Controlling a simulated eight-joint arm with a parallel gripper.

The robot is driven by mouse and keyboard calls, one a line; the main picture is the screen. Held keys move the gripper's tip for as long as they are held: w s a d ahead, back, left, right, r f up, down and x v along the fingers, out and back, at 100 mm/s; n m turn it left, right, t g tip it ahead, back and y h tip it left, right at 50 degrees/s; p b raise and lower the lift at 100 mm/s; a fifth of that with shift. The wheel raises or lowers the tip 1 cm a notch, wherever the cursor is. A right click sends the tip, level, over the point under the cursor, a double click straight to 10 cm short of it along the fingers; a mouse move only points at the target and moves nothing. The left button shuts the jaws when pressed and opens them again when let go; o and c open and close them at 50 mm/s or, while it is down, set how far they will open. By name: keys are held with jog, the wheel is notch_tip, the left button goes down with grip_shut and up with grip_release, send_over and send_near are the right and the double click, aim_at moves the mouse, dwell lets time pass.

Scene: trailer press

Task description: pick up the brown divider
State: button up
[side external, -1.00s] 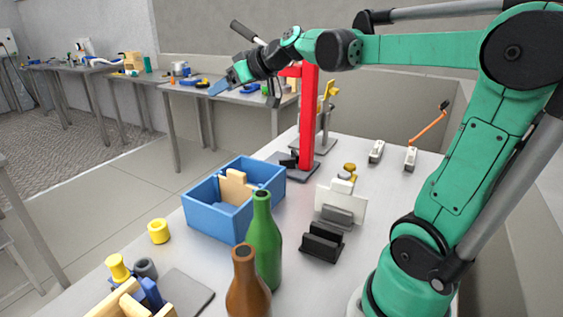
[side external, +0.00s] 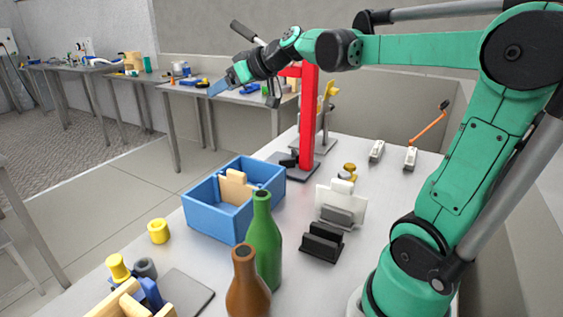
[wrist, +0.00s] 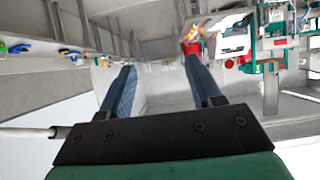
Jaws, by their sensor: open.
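A tan-brown divider (side external: 236,187) with a raised middle tab stands upright inside the blue box (side external: 212,220) on the table. The lower part of the divider is hidden by the box's front wall. My gripper (side external: 218,87) is high above the table, beyond and above the box, well apart from the divider. In the wrist view my gripper (wrist: 160,80) shows two blue fingers spread apart with nothing between them. The divider is not recognisable in the wrist view.
A green bottle (side external: 264,245) and a brown bottle (side external: 247,285) stand in front of the box. A red press (side external: 308,120) rises behind it. A yellow cylinder (side external: 159,231) is at its left. A black holder (side external: 322,242) and a white plate (side external: 350,207) stand at right.

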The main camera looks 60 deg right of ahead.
jog(key=shift+w+f, duration=0.1)
jog(key=g, duration=1.1)
send_over(236, 171)
jog(key=f, duration=1.3)
jog(key=shift+w+a+f, duration=0.15)
jog(key=shift+a+f, duration=0.05)
jog(key=shift+f, duration=0.05)
jog(key=shift+d+f+g, duration=0.1)
jog(key=shift+f+g, duration=0.2)
jog(key=shift+g, duration=0.2)
jog(key=shift+s+f, duration=0.2)
jog(key=shift+f, duration=2.6)
grip_shut()
